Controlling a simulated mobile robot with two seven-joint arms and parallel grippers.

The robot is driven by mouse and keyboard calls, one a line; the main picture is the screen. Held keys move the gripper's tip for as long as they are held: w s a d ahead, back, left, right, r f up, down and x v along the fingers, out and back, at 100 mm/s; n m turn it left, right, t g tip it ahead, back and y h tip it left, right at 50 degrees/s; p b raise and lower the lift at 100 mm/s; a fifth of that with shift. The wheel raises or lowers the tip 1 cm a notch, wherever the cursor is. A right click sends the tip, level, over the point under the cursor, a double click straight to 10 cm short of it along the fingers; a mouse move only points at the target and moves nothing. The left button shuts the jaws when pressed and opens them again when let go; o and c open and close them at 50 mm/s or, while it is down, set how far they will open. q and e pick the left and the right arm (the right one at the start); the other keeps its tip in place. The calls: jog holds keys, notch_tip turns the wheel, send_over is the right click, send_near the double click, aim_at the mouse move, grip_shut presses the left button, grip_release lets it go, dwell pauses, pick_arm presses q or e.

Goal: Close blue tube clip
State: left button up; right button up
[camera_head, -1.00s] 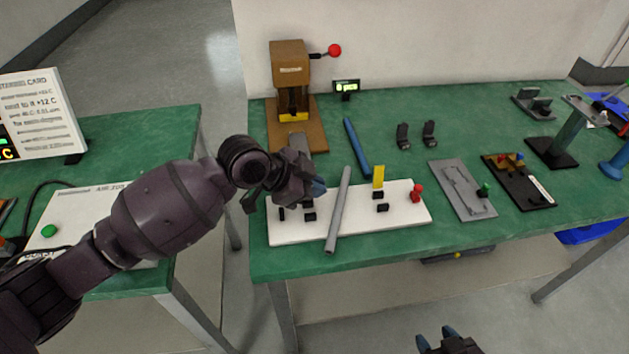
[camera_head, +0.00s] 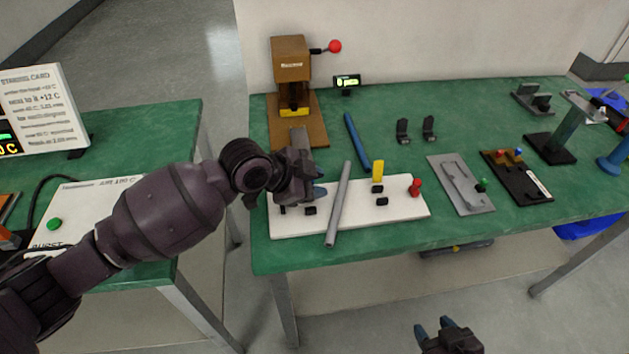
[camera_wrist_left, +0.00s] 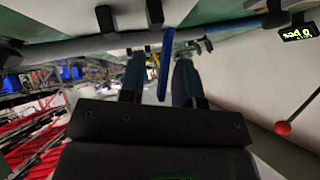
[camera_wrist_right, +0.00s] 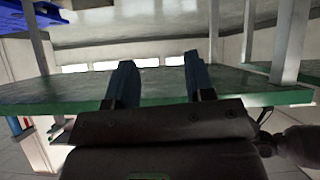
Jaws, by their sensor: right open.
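The white board (camera_head: 405,208) on the green bench bears small black clip parts (camera_head: 310,211) and an upright yellow flap (camera_head: 377,171). A grey tube (camera_head: 338,205) lies slantwise across it. My left gripper (camera_head: 318,193) is low over the board's left part, left of the grey tube. In the left wrist view a narrow blue strip (camera_wrist_left: 165,64), apparently the blue clip's flap, stands between the open fingers (camera_wrist_left: 160,82) with gaps beside it. The gripper hides it in the head view. My right gripper (camera_head: 433,333) is open and empty, in front of the bench.
A blue tube (camera_head: 357,143) lies behind the board. A brown press (camera_head: 291,65) with a red-knobbed lever stands at the back left. A red knob (camera_head: 415,187) is on the board's right. A grey plate (camera_head: 458,184) and a black plate (camera_head: 515,177) lie further right.

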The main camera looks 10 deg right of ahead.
pick_arm(q)
jog(key=p+v, duration=0.2)
jog(key=v, duration=0.9)
jog(key=shift+f, duration=0.1)
